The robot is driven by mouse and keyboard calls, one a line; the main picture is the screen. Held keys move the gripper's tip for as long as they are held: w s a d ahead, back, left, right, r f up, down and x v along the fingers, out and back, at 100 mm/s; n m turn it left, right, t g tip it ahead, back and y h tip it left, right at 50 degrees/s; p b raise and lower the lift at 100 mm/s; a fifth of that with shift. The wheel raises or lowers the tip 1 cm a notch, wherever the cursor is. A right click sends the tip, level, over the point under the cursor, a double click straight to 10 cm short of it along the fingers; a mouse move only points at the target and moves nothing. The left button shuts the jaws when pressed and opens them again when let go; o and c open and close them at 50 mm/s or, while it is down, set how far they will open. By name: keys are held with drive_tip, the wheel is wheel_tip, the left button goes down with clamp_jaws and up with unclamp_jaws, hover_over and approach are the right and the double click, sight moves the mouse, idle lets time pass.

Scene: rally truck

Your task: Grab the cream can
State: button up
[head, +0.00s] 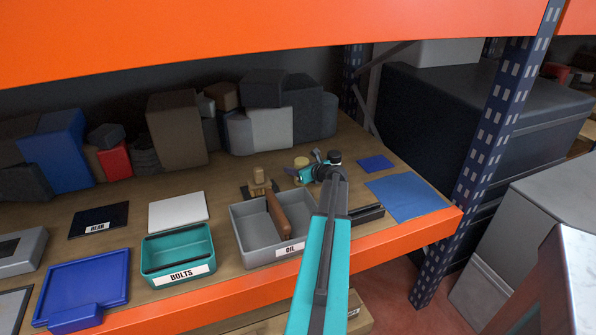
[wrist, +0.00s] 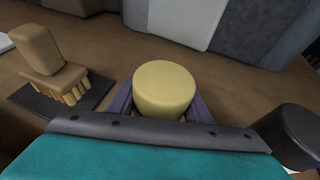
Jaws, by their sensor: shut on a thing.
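The cream can (wrist: 165,88) is a short pale yellow cylinder in the wrist view. It stands upright between my two purple fingers. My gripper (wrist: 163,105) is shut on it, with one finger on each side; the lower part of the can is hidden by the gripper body. In the head view the can (head: 301,162) shows small at the tip of my gripper (head: 296,173), over the wooden shelf. I cannot tell whether its base touches the shelf.
A wooden brush (wrist: 50,65) on a dark pad is left of the can. A dark cylinder (wrist: 295,135) is at right. The grey OIL bin (head: 240,225) holds a brown-handled thing. Grey, blue and brown blocks (head: 270,128) line the back. A blue mat (head: 405,195) lies clear at right.

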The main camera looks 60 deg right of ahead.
sight(297, 160)
drive_tip(key=shift+r, duration=0.15)
drive_tip(key=shift+r, duration=0.8)
drive_tip(key=shift+s+r, duration=0.15)
drive_tip(key=shift+r, duration=0.75)
drive_tip(key=s+a, duration=0.2)
drive_tip(key=s, duration=0.5)
drive_tip(key=s+a+r+b, duration=0.1)
drive_tip(key=s+a, duration=0.2)
drive_tip(key=s, duration=0.4)
drive_tip(key=shift+s+a+r+b, duration=0.2)
drive_tip(key=shift+s+a+b, duration=0.1)
drive_tip(key=shift+s+a, duration=0.05)
